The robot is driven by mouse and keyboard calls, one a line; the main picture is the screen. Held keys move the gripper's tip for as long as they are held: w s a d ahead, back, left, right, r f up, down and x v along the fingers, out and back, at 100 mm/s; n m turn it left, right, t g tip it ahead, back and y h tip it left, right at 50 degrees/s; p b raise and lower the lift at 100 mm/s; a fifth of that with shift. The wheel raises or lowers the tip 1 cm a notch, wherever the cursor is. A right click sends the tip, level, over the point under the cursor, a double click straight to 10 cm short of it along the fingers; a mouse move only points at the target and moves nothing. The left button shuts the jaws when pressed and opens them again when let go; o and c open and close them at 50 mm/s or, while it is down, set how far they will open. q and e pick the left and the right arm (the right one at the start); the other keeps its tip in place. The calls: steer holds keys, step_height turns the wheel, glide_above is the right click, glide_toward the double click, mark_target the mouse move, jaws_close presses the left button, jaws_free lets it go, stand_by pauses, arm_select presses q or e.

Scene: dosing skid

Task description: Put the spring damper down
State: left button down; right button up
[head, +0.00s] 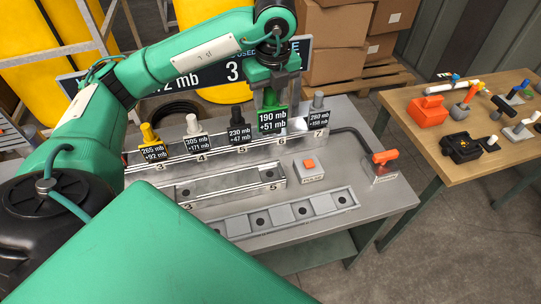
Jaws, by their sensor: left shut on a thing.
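My left gripper (272,78) reaches in from above and is shut on a green spring damper (269,100). A label reading 190 mb, +51 mb covers most of the damper's lower part. The damper is over or at the numbered metal rail (215,160), near the number 6. I cannot tell whether its foot touches the rail. A yellow damper (148,132), a white damper (191,123), a black damper (237,115) and a grey damper (318,99) stand along the same rail, each with a label. My right gripper is out of view.
In front of the rail are a metal block (225,186) and a low tray (238,226) with several dark holes. A box with an orange button (309,165) and an orange-handled pipe (384,157) are to the right. A wooden table (425,150) holds tools. My left arm hides the bench's left side.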

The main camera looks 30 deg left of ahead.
mark_target(270, 116)
arm_select(q)
steer(key=shift+f, duration=0.3)
steer(key=f, duration=0.4)
steer(key=shift+s+d+f, duration=0.15)
steer(key=shift+s+f, duration=0.1)
steer(key=shift+f, duration=0.1)
step_height(270, 116, down, 14)
steer(key=shift+w+f+p, duration=0.1)
steer(key=shift+f+p, duration=0.05)
steer(key=shift+p, duration=0.3)
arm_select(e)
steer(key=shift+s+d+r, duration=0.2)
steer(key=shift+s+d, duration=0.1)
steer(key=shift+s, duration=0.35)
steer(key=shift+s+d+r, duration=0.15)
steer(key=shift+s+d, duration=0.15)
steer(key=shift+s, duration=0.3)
